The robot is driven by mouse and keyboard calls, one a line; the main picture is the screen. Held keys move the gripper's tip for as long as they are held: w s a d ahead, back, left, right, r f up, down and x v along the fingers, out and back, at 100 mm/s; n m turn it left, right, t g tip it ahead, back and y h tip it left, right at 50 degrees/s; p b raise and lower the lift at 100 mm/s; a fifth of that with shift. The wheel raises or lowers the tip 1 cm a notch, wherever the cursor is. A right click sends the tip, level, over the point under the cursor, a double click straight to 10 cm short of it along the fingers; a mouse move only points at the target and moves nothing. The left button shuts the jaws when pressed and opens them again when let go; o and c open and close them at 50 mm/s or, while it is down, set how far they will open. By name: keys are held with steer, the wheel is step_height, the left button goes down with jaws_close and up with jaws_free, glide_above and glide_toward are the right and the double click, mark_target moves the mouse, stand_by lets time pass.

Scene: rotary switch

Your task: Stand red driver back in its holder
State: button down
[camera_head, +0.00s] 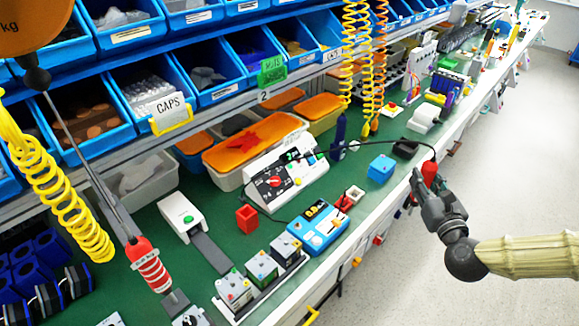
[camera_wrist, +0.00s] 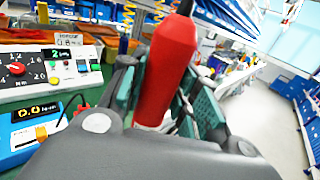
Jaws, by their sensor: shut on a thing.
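The red driver (camera_head: 429,172) is in my gripper (camera_head: 424,185) at the bench's right edge; a black cable runs from its top toward the controller box. In the wrist view the red driver (camera_wrist: 172,65) stands roughly upright, a little tilted, between the pads of my gripper (camera_wrist: 158,100), which is shut on it. Its lower end is hidden behind the gripper body. A small black block (camera_head: 405,149) lies on the bench just beyond the driver; I cannot tell whether it is the holder.
A blue block (camera_head: 381,168) and a white controller box (camera_head: 288,172) with a red knob stand left of my gripper. A blue meter (camera_head: 318,227) is nearer. Yellow coiled hoses (camera_head: 356,50) hang behind. The aisle floor (camera_head: 500,180) at right is clear.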

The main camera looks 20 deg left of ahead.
steer(key=s+a+n+g+y+b, duration=0.1)
steer(key=a+n+g+y, duration=0.15)
steer(key=a, duration=0.85)
steer(key=s+a+n+g+y, duration=0.1)
steer(key=a+y, duration=0.2)
steer(key=a, duration=0.9)
steer(key=s+a+n+g+y+b, duration=0.1)
steer(key=s+a+g, duration=0.15)
steer(key=a, duration=0.55)
steer(key=s+a+f+n+g+y, duration=0.1)
steer(key=s+a+n, duration=0.1)
steer(key=s+a, duration=0.35)
steer(key=s+a+n+g+y+b, duration=0.1)
steer(key=s+a, duration=0.1)
steer(key=a, duration=0.7)
step_height(320, 180, down, 11)
steer(key=b, duration=0.5)
steer(key=shift+a+r, duration=0.15)
steer(key=shift+r, duration=0.05)
steer(key=shift+s+b, duration=0.15)
steer(key=shift+b, duration=0.15)
steer(key=shift+f+b, duration=0.5)
steer(key=shift+b, duration=0.25)
steer(key=c, duration=1)
jaws_free()
steer(key=shift+d, duration=0.2)
